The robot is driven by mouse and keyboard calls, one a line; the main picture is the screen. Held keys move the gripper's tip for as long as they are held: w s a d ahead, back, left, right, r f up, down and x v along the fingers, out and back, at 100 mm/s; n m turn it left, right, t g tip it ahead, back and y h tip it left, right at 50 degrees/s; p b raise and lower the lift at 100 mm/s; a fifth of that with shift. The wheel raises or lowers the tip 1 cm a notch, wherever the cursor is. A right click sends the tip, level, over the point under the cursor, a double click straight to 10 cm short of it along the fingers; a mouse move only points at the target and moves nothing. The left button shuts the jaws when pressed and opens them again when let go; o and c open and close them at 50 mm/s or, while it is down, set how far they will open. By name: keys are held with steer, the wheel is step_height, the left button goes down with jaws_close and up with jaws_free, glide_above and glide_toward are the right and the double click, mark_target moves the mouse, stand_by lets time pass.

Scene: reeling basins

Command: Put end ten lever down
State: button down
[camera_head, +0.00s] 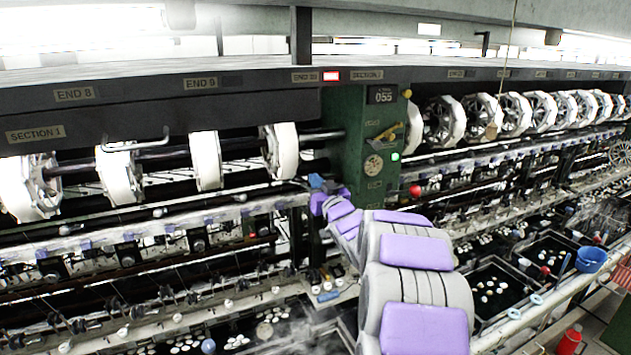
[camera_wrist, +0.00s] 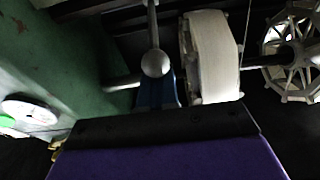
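The end ten label (camera_head: 305,77) is on the dark beam, beside a lit red lamp (camera_head: 331,76). In the wrist view a grey lever (camera_wrist: 152,25) with a round ball knob (camera_wrist: 155,63) stands right at my gripper. My gripper (camera_head: 316,182) is at the tip of my purple-padded arm, left of the green cabinet and below the end ten reel (camera_head: 280,151). In the wrist view blue finger parts (camera_wrist: 156,92) of my gripper overlap the area just below the knob. Whether they touch it or close on it cannot be told. The lever is hard to make out in the head view.
The green cabinet (camera_head: 347,150) stands close to my gripper, with a green lamp (camera_head: 395,157) and a red knob (camera_head: 415,190). It also fills the left of the wrist view (camera_wrist: 85,60). White reels (camera_head: 205,160) line the machine. Basins (camera_head: 497,285) lie below at right.

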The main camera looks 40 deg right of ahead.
steer(key=shift+f, duration=0.2)
steer(key=shift+s+f+b, duration=0.15)
steer(key=shift+f+b, duration=0.4)
steer(key=shift+f, duration=0.35)
steer(key=shift+s+r+p, duration=0.1)
steer(key=shift+r+p, duration=0.2)
steer(key=shift+r, duration=0.45)
steer(key=b+v, duration=0.3)
steer(key=v, duration=1.3)
steer(key=shift+f, duration=0.1)
